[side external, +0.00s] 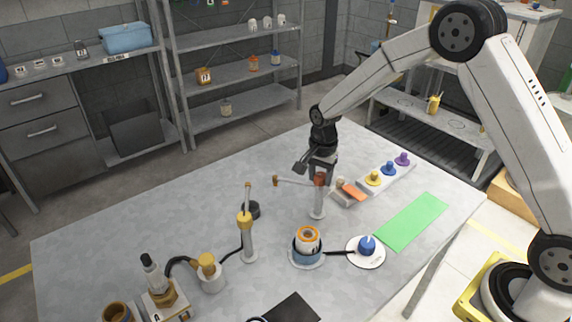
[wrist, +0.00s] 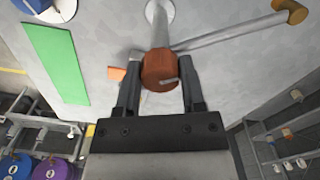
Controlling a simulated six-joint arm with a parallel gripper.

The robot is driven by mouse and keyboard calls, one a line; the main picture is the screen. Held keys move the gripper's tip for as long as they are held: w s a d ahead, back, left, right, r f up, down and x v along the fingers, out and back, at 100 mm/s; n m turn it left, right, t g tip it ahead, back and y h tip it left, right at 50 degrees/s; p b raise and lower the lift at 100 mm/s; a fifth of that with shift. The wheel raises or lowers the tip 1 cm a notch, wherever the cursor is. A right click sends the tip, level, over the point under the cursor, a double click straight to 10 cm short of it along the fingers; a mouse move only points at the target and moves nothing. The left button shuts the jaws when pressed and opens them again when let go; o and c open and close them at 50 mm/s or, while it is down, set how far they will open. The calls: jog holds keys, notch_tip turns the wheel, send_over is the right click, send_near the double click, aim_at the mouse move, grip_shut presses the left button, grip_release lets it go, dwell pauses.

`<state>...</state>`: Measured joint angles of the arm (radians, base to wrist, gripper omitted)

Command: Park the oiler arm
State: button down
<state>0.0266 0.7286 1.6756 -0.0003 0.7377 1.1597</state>
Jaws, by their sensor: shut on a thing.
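The oiler arm (side external: 296,182) is a thin grey bar with a brass tip (side external: 275,181). It reaches left from a copper-brown knob (side external: 319,179) on top of a grey post (side external: 317,205). In the wrist view the bar (wrist: 225,34) runs to the upper right from the brown knob (wrist: 160,70) to its brass end (wrist: 290,11). My gripper (wrist: 159,72) has its two dark fingers on either side of the knob, shut on it. In the side view my gripper (side external: 318,165) is at the top of the post, partly behind the knob.
A second post (side external: 247,235) with a yellow collar stands to the left. An orange-and-white reel (side external: 308,238) sits on a blue base in front, and a blue knob (side external: 367,244) on a white disc. A green mat (side external: 411,222) and a tray with coloured knobs (side external: 388,172) lie right.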

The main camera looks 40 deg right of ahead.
jog(key=shift+m, duration=0.3)
jog(key=shift+c, duration=1)
grip_release()
jog(key=shift+r, duration=0.1)
jog(key=shift+r, duration=3.85)
jog(key=shift+s+a+r+n, duration=0.1)
jog(key=shift+s+n, duration=0.4)
jog(key=shift+s, duration=0.05)
jog(key=s+a+f+n+t, duration=0.1)
jog(key=s+n+t, duration=0.1)
jog(key=s+n, duration=1.1)
jog(key=s, duration=0.6)
jog(key=shift+f+t, duration=0.15)
jog(key=shift+t, duration=0.15)
